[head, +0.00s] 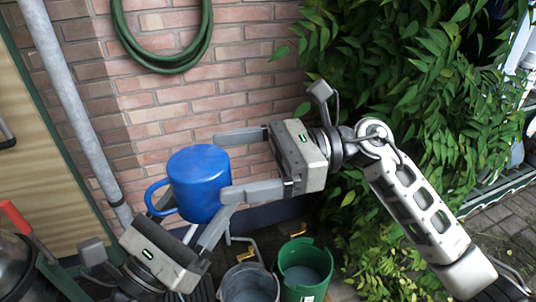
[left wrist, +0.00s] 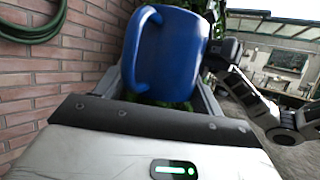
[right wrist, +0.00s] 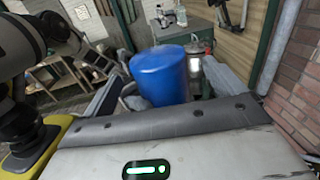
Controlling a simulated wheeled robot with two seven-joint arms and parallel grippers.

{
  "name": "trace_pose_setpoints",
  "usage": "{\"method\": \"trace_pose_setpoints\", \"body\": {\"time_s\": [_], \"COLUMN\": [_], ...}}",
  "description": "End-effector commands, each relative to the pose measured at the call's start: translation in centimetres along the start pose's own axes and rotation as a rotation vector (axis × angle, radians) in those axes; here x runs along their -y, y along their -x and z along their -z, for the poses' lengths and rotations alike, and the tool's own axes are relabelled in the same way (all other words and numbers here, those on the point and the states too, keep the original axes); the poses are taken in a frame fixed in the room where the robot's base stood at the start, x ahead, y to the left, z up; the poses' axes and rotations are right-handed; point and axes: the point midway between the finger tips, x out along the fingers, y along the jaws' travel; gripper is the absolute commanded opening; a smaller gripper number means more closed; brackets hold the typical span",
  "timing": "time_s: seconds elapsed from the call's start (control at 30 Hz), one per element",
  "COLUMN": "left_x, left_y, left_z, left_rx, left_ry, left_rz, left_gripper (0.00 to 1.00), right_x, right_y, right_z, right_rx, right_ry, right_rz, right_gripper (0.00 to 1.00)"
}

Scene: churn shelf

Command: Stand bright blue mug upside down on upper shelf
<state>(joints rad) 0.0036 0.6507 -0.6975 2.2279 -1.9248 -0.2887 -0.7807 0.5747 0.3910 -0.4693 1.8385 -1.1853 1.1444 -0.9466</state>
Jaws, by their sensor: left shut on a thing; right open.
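The bright blue mug (head: 200,180) is held in the air in front of the brick wall. Its smooth closed end faces up, a little tilted, and its handle points left in the head view; the mouth is hidden. My left gripper (head: 198,210) is shut on the mug from below, and the mug fills its jaws in the left wrist view (left wrist: 175,50). My right gripper (head: 220,167) is open, with its fingers reaching to the mug's right side. In the right wrist view the mug (right wrist: 160,77) shows between the open fingers; contact is unclear. I cannot clearly identify the upper shelf.
A green bucket (head: 305,268) and a grey bucket (head: 248,284) stand below the grippers. A green hose (head: 165,62) hangs on the brick wall (head: 240,75). A drainpipe (head: 68,90) stands at left, leafy plants (head: 410,75) at right. A wooden rack (right wrist: 75,72) shows in the right wrist view.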

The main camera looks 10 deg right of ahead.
Motion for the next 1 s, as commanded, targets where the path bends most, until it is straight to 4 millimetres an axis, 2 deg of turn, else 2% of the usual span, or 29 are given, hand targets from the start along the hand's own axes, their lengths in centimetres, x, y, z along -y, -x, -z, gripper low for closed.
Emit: {"method": "trace_pose_setpoints", "body": {"time_s": [0.1, 0.33, 0.5, 0.77, 0.8, 0.97, 1.0], "left_x": [0.0, 0.0, 0.0, 0.0, 0.0, 0.0, 0.0], "left_y": [0.0, 0.0, 0.0, 0.0, 0.0, 0.0, 0.0], "left_z": [0.0, 0.0, 0.0, 0.0, 0.0, -0.1, -0.1], "left_rx": [0.001, 0.001, 0.001, 0.001, 0.001, 0.001, 0.001], "left_ry": [0.000, 0.000, 0.000, 0.000, 0.000, -0.001, -0.001], "left_rz": [0.000, 0.000, 0.000, 0.000, 0.000, 0.000, 0.000], "left_gripper": [0.41, 0.41, 0.41, 0.41, 0.41, 0.41, 0.41], "right_x": [-0.1, 0.0, 0.0, 0.0, 0.0, 0.1, 0.1], "right_y": [-2.5, -5.6, -6.5, -6.6, -6.6, -6.6, -6.6], "right_z": [-0.1, -0.1, -0.1, 0.0, 0.0, 0.0, 0.0], "right_rx": [0.003, 0.002, 0.002, 0.002, 0.002, 0.002, 0.002], "right_ry": [0.000, -0.002, -0.003, -0.003, -0.003, -0.003, -0.004], "right_rz": [-0.003, -0.001, 0.002, 0.002, 0.002, 0.002, 0.003], "right_gripper": [0.95, 0.95, 0.95, 0.95, 0.89, 0.46, 0.46]}}
